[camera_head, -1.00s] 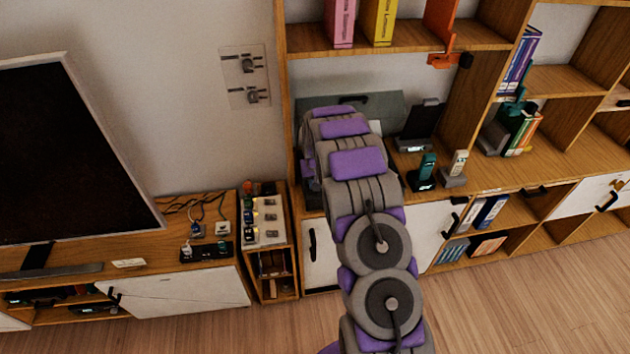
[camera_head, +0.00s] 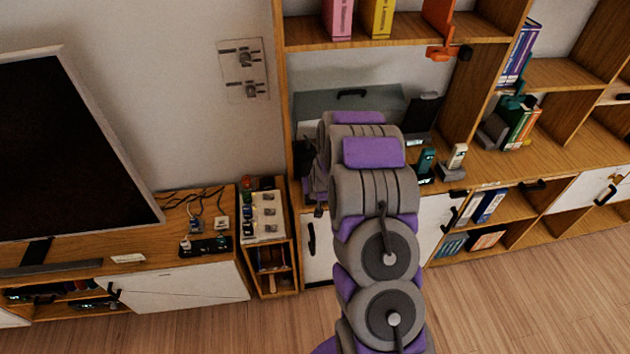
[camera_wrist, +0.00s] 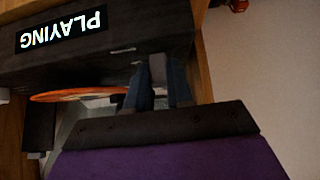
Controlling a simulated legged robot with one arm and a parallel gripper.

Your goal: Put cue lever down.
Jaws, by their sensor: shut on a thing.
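In the wrist view, my gripper (camera_wrist: 159,82) is shut on a small grey lever (camera_wrist: 158,67), which I take to be the cue lever. The two dark blue fingers stand on either side of it. Beside them is a dark device (camera_wrist: 115,55) with a lit display (camera_wrist: 61,30) reading PLAYING, seen upside down. Part of an orange disc (camera_wrist: 75,95) shows left of the fingers. The lever's base is not clear. In the head view my arm hides the lever and most of the device.
A grey-green case (camera_head: 350,100) stands at the back of the shelf. Handsets in cradles (camera_head: 455,160) stand to the right. A narrow unit (camera_head: 268,235) with several small switches is to the left. A shelf with books (camera_head: 383,20) is above. The floor (camera_head: 510,290) is clear.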

